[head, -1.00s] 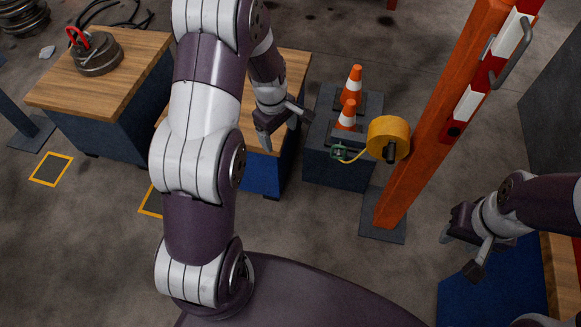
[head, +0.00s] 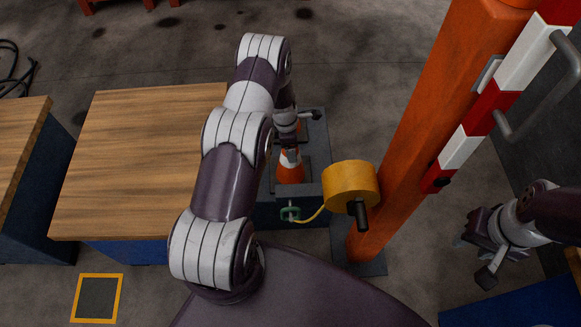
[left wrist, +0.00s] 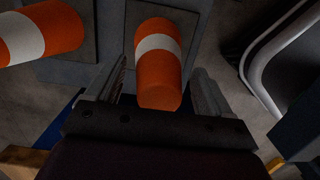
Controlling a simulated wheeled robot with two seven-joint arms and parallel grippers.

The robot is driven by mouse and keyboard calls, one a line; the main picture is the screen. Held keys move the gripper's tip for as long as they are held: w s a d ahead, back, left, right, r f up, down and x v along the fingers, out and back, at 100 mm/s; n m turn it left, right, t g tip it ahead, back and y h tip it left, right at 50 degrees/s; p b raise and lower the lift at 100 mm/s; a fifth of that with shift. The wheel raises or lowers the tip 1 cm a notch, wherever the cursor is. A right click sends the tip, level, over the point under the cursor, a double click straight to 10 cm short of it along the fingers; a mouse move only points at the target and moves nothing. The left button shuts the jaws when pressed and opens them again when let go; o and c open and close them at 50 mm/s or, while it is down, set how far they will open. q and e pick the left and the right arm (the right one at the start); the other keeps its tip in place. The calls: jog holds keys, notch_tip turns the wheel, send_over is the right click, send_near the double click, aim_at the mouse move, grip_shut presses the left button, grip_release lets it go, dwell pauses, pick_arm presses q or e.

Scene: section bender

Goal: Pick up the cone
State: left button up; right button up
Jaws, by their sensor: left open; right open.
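An orange cone with a white band (head: 290,170) stands on a dark stand, partly hidden by my left gripper (head: 293,128). My right gripper (head: 475,260) is open and empty at the lower right.
A yellow reel (head: 351,187) with a cord and green hook sits right of the cones, on an orange post (head: 425,120). A wooden-topped bench (head: 140,160) is to the left. A red and white barrier bar (head: 490,100) stands at right.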

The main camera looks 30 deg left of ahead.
pick_arm(q)
grip_shut()
jog(key=shift+r, duration=0.15)
